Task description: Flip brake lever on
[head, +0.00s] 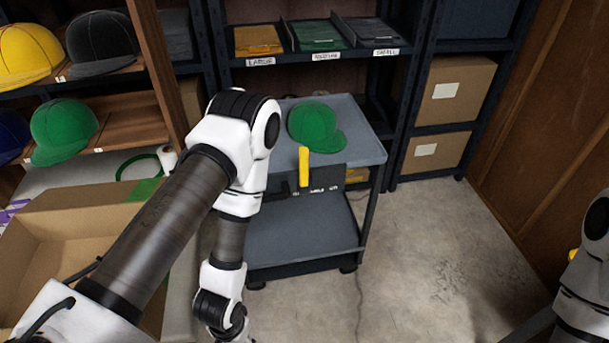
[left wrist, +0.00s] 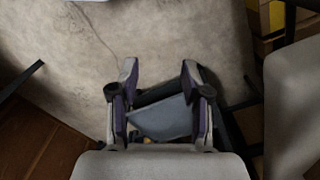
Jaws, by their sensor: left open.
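The brake lever is a yellow handle (head: 304,167) standing upright at the front of a grey wheeled cart (head: 359,130). It rises from a dark panel (head: 327,180) with small white lettering that I cannot read fully. My left arm crosses the head view left of the lever, and its gripper is below the picture. In the left wrist view my left gripper (left wrist: 160,82) is open and empty, with a grey-blue surface (left wrist: 165,120) showing between and below the fingers. The lever is not clearly visible there. Only part of my right arm shows at the right edge; its gripper is out of view.
A green cap (head: 314,124) lies on the cart's top. Shelves behind hold labelled trays (head: 318,35) and cardboard boxes (head: 458,91). More caps (head: 63,128) sit on shelves at left, above an open cardboard box (head: 40,240). The concrete floor (head: 430,240) right of the cart is clear.

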